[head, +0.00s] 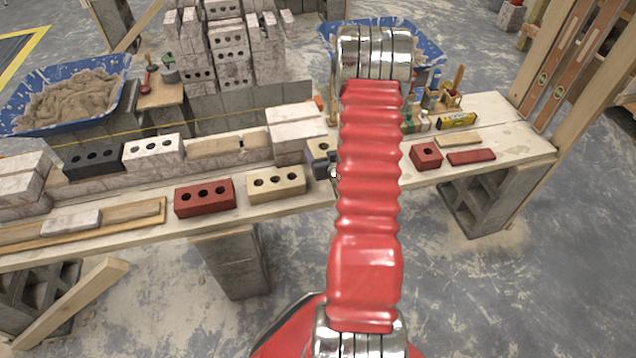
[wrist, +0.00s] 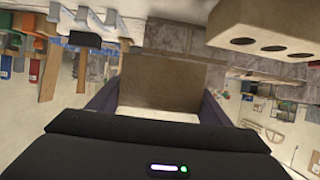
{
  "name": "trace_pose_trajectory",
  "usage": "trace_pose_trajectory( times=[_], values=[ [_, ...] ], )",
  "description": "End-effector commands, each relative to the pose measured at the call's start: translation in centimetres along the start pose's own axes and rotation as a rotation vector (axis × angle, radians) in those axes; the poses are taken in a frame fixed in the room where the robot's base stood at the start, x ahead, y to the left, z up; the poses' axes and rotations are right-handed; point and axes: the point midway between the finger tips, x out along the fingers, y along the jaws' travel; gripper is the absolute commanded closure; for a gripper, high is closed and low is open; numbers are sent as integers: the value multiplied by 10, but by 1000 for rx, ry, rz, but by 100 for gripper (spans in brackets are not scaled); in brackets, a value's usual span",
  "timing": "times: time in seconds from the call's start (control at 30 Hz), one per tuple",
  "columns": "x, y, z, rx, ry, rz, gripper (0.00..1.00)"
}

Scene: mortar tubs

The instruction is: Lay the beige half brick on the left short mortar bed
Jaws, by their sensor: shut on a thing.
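The beige half brick (head: 318,146) shows just left of my arm in the head view, partly hidden by it. In the wrist view the half brick (wrist: 160,82) fills the space between the two fingers. My gripper (wrist: 158,100) is shut on it. In the head view the dark gripper (head: 322,165) shows only in part behind my arm. Tan mortar (head: 214,146) lies on the low wall between a white three-hole brick and a pale block, left of the held brick. Whether it is one bed or two short ones is hard to tell.
A red three-hole brick (head: 204,197) and a beige three-hole brick (head: 276,184) stand at the plank's front. A white brick (head: 153,151), a dark brick (head: 93,158) and a pale block (head: 297,132) sit along the wall. A red half brick (head: 426,156) stands right of my arm.

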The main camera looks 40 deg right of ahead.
Motion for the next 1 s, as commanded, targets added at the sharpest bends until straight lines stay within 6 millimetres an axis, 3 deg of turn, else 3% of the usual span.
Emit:
trace_pose_trajectory(
  times=[0.13,0.57,1.0],
  values=[
    [1,16,3,7,6,16,78],
    [1,17,6,9,5,17,78],
    [18,17,47,9,3,17,78]
  ],
)
